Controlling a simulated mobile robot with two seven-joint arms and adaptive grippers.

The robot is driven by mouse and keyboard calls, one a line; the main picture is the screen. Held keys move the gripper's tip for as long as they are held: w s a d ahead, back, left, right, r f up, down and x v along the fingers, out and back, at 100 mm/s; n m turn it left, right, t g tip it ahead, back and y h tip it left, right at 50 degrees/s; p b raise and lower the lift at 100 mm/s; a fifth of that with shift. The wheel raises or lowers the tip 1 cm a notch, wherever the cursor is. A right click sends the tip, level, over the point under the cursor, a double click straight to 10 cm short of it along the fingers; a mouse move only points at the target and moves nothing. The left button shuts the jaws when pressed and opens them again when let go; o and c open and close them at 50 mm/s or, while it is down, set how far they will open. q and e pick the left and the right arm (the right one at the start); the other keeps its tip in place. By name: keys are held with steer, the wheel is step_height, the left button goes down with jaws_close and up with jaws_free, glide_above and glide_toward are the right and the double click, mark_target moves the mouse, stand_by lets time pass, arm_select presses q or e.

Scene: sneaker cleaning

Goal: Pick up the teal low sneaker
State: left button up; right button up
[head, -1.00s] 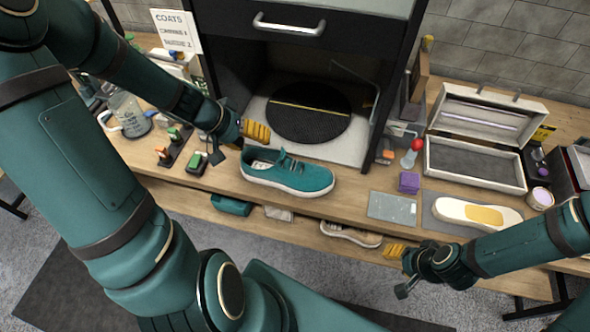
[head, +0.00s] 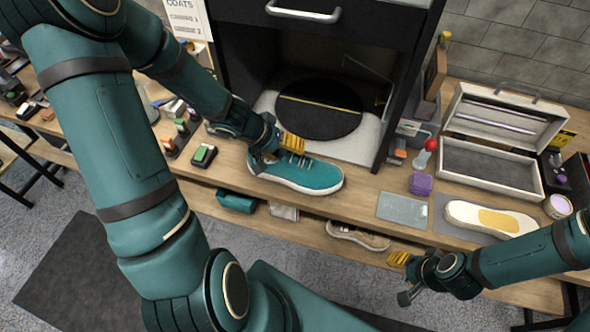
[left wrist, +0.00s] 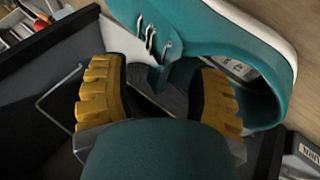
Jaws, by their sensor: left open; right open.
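The teal low sneaker (head: 318,178) sits upright on the workbench, toe to the right, white sole down. My left gripper (head: 276,152) is open at its heel end, one yellow finger on the far side and the other by the near side. In the left wrist view the sneaker (left wrist: 205,32) fills the upper right, with laces and collar showing. The left gripper's ribbed yellow fingers (left wrist: 160,92) are spread, the right one overlapping the collar opening. I cannot tell whether they touch the shoe. My right gripper (head: 402,277) is open and empty in front of the bench's edge.
A dark cabinet with a round black turntable (head: 318,108) stands behind the sneaker. A lower shelf holds another shoe (head: 357,236).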

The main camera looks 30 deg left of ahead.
arm_select(q)
steer(key=x, duration=0.2)
steer(key=shift+w+f+b, duration=0.1)
steer(key=shift+f+b, duration=0.2)
steer(key=shift+d+r, duration=0.1)
jaws_close()
